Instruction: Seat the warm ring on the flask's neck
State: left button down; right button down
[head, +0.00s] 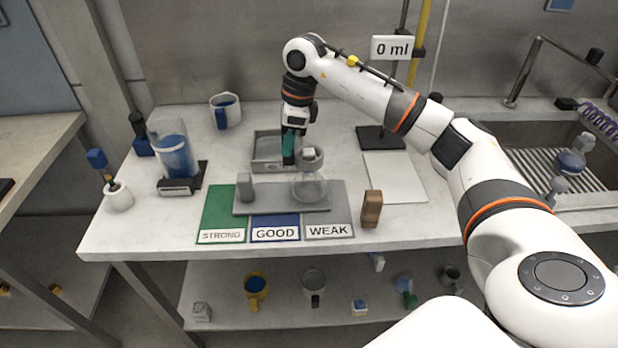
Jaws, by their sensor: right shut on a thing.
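The clear round flask (309,187) stands on a grey slab at the middle of the table. The grey ring (313,162) shows at the top of the flask, at the neck. A pale top shows inside it. I cannot tell whether it sits fully down or is held just above its seat. My right gripper (289,158) points down at the left side of the ring, shut on it, with teal at the fingers. The fingers' contact with the ring is too small to see clearly. My left gripper is out of view.
A metal tray (266,154) lies behind the flask. A small grey block (245,187) stands left of it, a brown block (371,209) to the right. Coloured STRONG, GOOD and WEAK mats (275,234) lie in front.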

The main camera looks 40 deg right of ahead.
jog(key=shift+s+d+b+x, duration=0.1)
jog(key=shift+d+b+x, duration=0.1)
jog(key=shift+b+x, duration=0.85)
jog(key=shift+s+d+b+x, duration=0.2)
jog(key=shift+b+x, duration=0.45)
jog(key=shift+x, duration=0.7)
dwell(1.7)
jog(key=shift+f, duration=0.1)
jog(key=c, duration=1.1)
grip_release()
jog(key=b+v, duration=0.1)
jog(key=v, duration=1.1)
